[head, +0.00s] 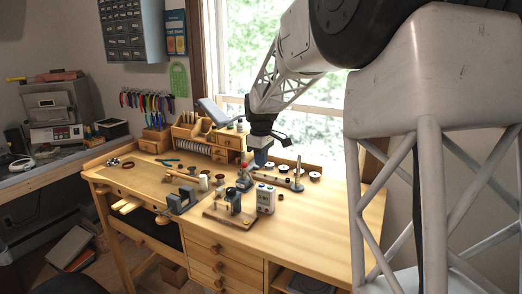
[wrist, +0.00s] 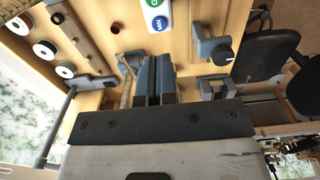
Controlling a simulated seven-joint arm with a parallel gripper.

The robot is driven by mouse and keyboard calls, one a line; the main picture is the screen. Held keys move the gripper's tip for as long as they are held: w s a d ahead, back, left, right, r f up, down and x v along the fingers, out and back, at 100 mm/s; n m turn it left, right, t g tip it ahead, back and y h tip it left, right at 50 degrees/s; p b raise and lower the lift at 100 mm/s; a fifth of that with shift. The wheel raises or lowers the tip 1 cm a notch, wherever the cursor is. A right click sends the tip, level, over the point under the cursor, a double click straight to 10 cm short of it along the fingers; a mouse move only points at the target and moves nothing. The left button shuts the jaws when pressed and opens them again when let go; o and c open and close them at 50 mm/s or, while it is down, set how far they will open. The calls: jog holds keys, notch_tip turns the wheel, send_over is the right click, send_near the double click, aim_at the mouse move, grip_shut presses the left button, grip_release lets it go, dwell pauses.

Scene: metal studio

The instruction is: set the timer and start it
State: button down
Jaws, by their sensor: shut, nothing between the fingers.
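The display reading is too small to tell.
A wooden stand with a dark device (head: 232,203) is left of the timer. A grey block (head: 180,201) stands farther left. A rail with spools (head: 283,173) and an upright rod lies behind the timer. The bench's right part (head: 325,222) is clear.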

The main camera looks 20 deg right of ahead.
aim_at(261, 185)
jog(key=shift+f, duration=3.75)
jog(key=shift+f, duration=0.1)
jog(key=shift+f, duration=0.3)
jog(key=shift+s+f, duration=0.2)
jog(key=shift+f, duration=0.75)
jog(key=shift+r, duration=0.1)
notch_tip(261, 185, up, 16)
jog(key=shift+w, duration=0.25)
jog(key=shift+s+r, duration=0.2)
jog(key=shift+r, duration=0.05)
jog(key=shift+f, duration=0.1)
